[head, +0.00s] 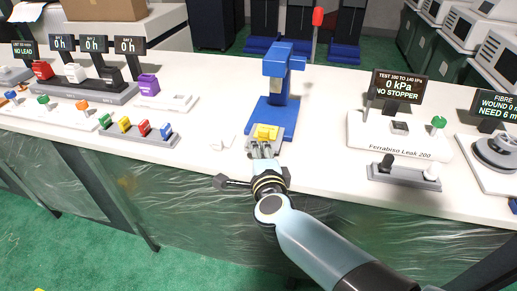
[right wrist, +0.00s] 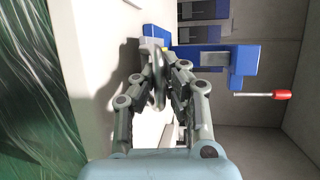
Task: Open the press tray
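The blue press (head: 277,85) stands on the white bench near the middle of the head view, with a red-tipped lever (head: 317,17) at its upper right. Its grey tray (head: 281,132), with a yellow piece (head: 267,131) on it, lies at the front of the blue base. My right gripper (head: 262,151) is right at the tray's near edge. In the right wrist view the fingers (right wrist: 167,68) come close together around a grey part (right wrist: 157,88), with the blue press just beyond. Whether they grip it is unclear. My left gripper is not in view.
A leak tester (head: 398,136) stands to the right, with a grey holder (head: 403,178) before it. To the left are a rack of coloured pieces (head: 136,130) and a purple piece (head: 148,84). A small white item (head: 222,142) lies left of the tray. Bench around the tray is mostly clear.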

